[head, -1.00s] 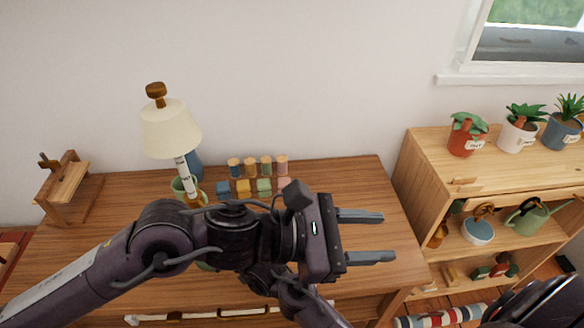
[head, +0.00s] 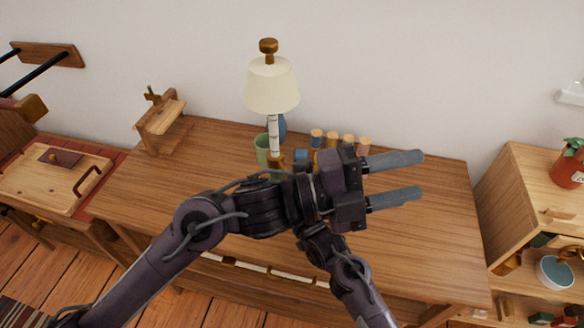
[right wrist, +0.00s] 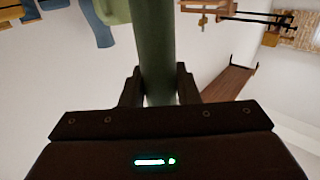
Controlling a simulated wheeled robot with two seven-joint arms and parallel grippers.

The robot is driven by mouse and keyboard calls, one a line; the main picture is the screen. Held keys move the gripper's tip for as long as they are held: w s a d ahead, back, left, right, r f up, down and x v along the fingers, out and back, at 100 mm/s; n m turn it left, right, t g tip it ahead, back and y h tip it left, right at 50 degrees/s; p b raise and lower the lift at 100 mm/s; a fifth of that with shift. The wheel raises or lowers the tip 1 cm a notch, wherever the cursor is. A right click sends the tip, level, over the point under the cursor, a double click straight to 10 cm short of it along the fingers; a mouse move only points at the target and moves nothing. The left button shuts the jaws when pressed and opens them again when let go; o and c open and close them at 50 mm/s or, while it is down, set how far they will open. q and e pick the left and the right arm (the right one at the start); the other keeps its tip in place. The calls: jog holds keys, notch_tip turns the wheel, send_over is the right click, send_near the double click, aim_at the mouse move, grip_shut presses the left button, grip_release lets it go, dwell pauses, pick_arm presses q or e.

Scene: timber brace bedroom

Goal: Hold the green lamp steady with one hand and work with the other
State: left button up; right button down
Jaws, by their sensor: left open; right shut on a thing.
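The lamp (head: 272,85) stands upright on the wooden desk in the head view, with a cream shade, a brown knob on top and a pale, marked stem. Its lower part is hidden behind my left arm. In the right wrist view a dark green post (right wrist: 157,45), seemingly the lamp's lower stem, runs between the fingers of my right gripper (right wrist: 158,85), which is shut on it. In the head view my right gripper is hidden behind my left arm. My left gripper (head: 420,175) is open and empty, above the desk, right of the lamp, its fingers pointing right.
A green cup (head: 262,149) and a blue vase (head: 281,127) stand by the lamp. Several cork-topped jars (head: 332,140) stand at the desk's back. A wooden stand (head: 160,125) is at back left. The desk's right part (head: 440,235) is clear; a shelf unit (head: 525,175) stands beyond.

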pick_arm(q)
jog(key=w+a+f+n+t, duration=0.2)
jog(key=w+a+n+t, duration=0.2)
jog(key=n, duration=0.7)
jog(key=n+t+y, duration=0.7)
jog(key=n+t, duration=0.1)
jog(key=n, duration=2.2)
send_near(280, 165)
jog(key=s+d+x, duration=0.1)
jog(key=x, duration=1)
jog(key=shift+d+f, duration=0.35)
jog(key=shift+f, duration=0.25)
jog(key=shift+s, duration=0.1)
jog(key=shift+c, duration=0.4)
grip_shut()
jog(key=shift+w+d+n+t+y, duration=0.1)
jog(key=shift+n+t+y, duration=0.25)
jog(key=shift+y, duration=0.15)
jog(key=shift+w+d+n+t+y, duration=0.15)
jog(key=shift+n+t+y, duration=0.15)
jog(key=shift+y, duration=0.2)
jog(key=shift+o, duration=0.4)
grip_release()
